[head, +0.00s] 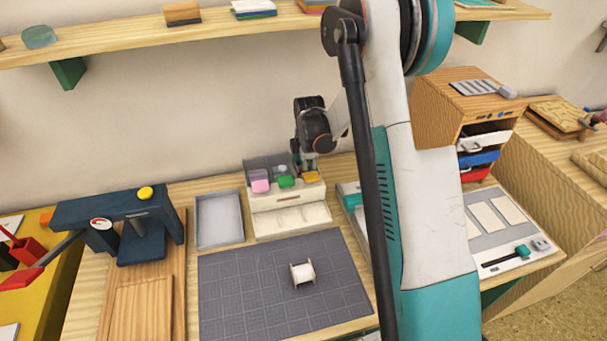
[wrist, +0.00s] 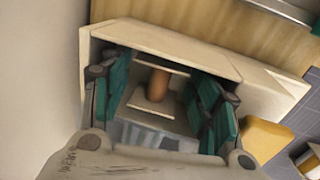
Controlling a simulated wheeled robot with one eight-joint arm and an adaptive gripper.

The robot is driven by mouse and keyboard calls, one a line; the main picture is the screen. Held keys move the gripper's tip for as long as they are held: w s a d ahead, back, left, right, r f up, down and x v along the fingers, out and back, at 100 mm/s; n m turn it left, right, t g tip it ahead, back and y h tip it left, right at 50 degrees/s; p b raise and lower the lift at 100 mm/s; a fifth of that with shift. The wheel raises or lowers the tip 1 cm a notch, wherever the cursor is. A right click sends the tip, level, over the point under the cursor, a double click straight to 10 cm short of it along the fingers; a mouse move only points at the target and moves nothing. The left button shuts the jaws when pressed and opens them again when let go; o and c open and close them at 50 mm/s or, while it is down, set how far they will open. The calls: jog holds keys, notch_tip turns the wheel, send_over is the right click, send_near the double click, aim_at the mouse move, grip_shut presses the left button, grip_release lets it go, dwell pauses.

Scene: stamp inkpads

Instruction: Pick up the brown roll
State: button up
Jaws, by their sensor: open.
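The brown roll (wrist: 159,84) shows in the wrist view as a brown core between two pale end plates. It sits inside a compartment of the cream organizer box (wrist: 262,78). My gripper (wrist: 160,92) is open, with one teal finger on the left of the roll and one on the right. I cannot tell whether the fingers touch it. In the head view, my gripper (head: 306,168) is low over the back right of the organizer box (head: 291,219). I cannot make out the brown roll in that view.
Pink (head: 260,184), green (head: 286,181) and yellow (head: 311,177) pieces sit along the organizer's top, close to my gripper. A grey tray (head: 219,220) and blue press (head: 140,225) are to the left. The wall is close behind.

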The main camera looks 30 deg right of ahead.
jog(key=c, duration=0.7)
jog(key=shift+r, duration=0.1)
